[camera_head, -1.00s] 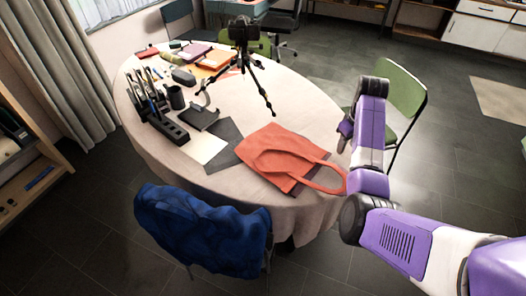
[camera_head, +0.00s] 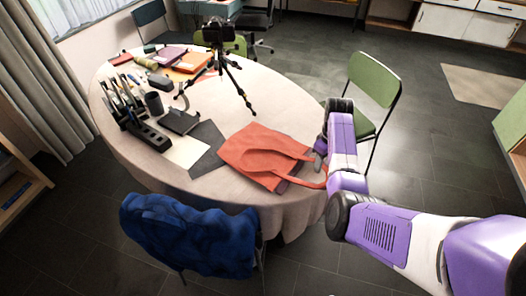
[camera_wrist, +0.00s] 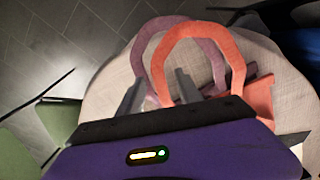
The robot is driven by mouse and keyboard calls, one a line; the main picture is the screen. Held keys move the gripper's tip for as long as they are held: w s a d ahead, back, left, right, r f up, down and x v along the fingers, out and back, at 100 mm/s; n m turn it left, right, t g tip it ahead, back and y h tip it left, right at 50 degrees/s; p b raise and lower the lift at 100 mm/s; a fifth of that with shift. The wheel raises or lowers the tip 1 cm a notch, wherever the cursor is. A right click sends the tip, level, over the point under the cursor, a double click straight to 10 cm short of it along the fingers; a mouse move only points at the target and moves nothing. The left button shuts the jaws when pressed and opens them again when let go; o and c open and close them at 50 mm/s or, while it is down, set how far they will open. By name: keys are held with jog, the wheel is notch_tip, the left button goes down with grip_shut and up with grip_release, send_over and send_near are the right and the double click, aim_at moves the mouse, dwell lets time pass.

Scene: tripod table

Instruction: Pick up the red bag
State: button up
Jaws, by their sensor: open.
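The red bag (camera_head: 258,150) lies flat on the round table, near its front right edge. Its handles stretch right towards my gripper (camera_head: 320,152), which is low at the table's right edge, beside the handles. In the wrist view, my gripper (camera_wrist: 158,84) has its two fingers apart. A red handle loop (camera_wrist: 238,66) arches beyond and around the right finger, with a duller, purplish loop behind it. I cannot tell whether either finger touches a handle. The bag's body is mostly hidden by my gripper in the wrist view.
The table (camera_head: 190,88) also bears a tripod with a camera (camera_head: 222,65), a dark pen organiser (camera_head: 142,128) and dark sheets. A blue-draped chair (camera_head: 190,235) stands in front. A green chair (camera_head: 375,80) stands behind my arm at the right.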

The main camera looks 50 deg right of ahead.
grip_shut()
dwell(1.4)
